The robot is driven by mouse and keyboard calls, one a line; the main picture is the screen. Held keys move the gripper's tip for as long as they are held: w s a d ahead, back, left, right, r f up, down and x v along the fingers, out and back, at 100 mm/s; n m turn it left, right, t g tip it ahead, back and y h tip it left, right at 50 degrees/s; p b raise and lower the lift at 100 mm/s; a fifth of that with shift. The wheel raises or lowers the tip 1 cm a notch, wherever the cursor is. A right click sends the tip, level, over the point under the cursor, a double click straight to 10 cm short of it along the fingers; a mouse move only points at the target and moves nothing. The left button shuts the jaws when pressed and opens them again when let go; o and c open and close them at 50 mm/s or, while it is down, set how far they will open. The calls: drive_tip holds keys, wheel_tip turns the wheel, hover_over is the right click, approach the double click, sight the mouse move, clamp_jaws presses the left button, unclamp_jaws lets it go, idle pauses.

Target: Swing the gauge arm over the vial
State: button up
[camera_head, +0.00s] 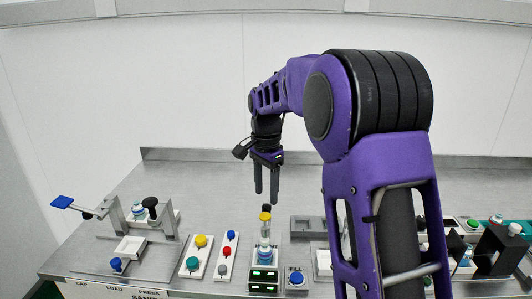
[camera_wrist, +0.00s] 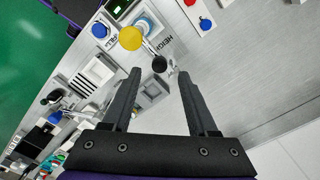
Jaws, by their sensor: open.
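The gauge station (camera_head: 263,283) has green displays and stands at the front middle of the bench. A yellow round top (camera_head: 265,217) stands above a pale upright part and a blue part (camera_head: 264,255); I cannot clearly tell vial from gauge there. A black knob (camera_head: 266,208) sits just behind the yellow top. In the wrist view the knob (camera_wrist: 159,63) joins a short grey arm (camera_wrist: 150,48) leading toward the yellow top (camera_wrist: 131,38). My gripper (camera_head: 266,192) points down, open and empty, above the knob. In the wrist view the knob appears between the fingertips (camera_wrist: 159,75).
A press (camera_head: 118,210) with a blue-ended lever stands at left. Button panels (camera_head: 197,255) lie left of the gauge station, and a blue button (camera_head: 296,278) is close on its right. Grey fixtures (camera_head: 308,226) stand to the right. The bench behind is clear.

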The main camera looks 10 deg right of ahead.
sight(266, 206)
wheel_tip(266, 206, up, 14)
drive_tip(key=shift+f+p, duration=0.15)
drive_tip(key=shift+p, duration=0.3)
